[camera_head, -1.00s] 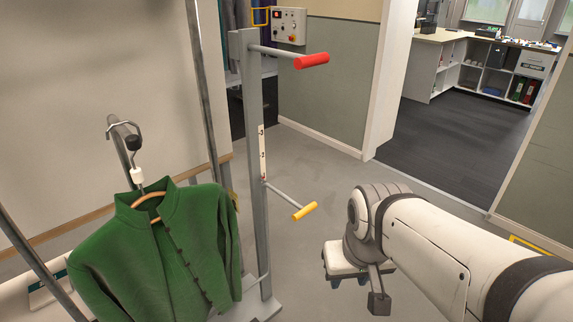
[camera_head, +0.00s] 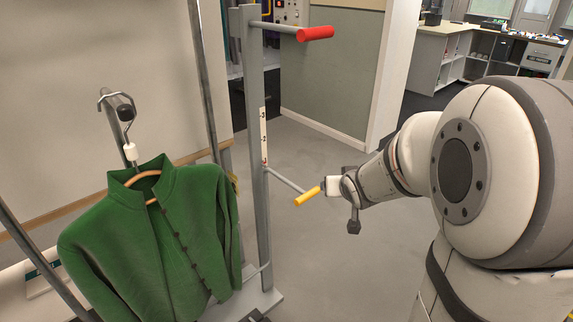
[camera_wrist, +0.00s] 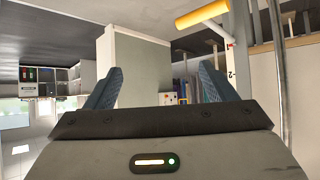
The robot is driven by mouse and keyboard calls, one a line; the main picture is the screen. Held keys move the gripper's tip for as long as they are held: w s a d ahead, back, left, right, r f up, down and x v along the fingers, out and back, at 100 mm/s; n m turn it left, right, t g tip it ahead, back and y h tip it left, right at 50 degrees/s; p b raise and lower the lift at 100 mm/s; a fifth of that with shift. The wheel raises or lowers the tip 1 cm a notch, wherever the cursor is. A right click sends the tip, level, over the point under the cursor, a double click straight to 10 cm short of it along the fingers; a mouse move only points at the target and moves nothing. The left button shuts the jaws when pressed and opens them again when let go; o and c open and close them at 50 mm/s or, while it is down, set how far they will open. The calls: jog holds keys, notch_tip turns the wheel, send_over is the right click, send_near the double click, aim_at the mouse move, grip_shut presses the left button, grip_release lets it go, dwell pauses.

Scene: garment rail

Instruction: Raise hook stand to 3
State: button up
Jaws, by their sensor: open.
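The hook stand is a grey upright post (camera_head: 258,150) with a white number scale (camera_head: 264,135) on its face. A red-gripped arm (camera_head: 316,33) sticks out near its top. A lower arm ends in a yellow handle (camera_head: 307,196). In the wrist view the yellow handle (camera_wrist: 202,14) lies near the top edge, and the scale (camera_wrist: 230,65) shows a 2. My gripper (camera_head: 330,188) is at the right of the yellow handle, very close to its end; contact cannot be told. In the wrist view my gripper (camera_wrist: 158,88) is open, with nothing between its blue-grey fingers.
A green jacket (camera_head: 155,240) hangs on a wooden hanger from a hook at the left, close to the post. Metal rail tubes stand behind it. A control panel (camera_head: 288,12) is on the back wall. The floor (camera_head: 330,250) right of the post is clear.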

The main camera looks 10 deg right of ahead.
aim_at(300, 190)
jog(key=w+a+f+t+y+b, duration=0.1)
jog(key=w+f+y, duration=0.2)
jog(key=f, duration=0.1)
jog(key=w+a+f+t+y+b, duration=0.1)
jog(key=w+f+y+b, duration=0.1)
jog(key=w+f+y, duration=0.1)
jog(key=w+a+f+n+t+y+b, duration=0.1)
jog(key=w+f+t+y, duration=0.1)
jog(key=w+f+y, duration=0.1)
jog(key=shift+f, duration=0.85)
jog(key=w+a, duration=0.1)
jog(key=w, duration=0.1)
jog(key=w+a+y, duration=0.1)
jog(key=a, duration=0.1)
jog(key=w+a+f+y, duration=0.1)
jog(key=w+a, duration=0.1)
jog(key=shift+w+a+b, duration=0.2)
jog(key=shift+w+b, duration=0.1)
jog(key=shift+w, duration=0.05)
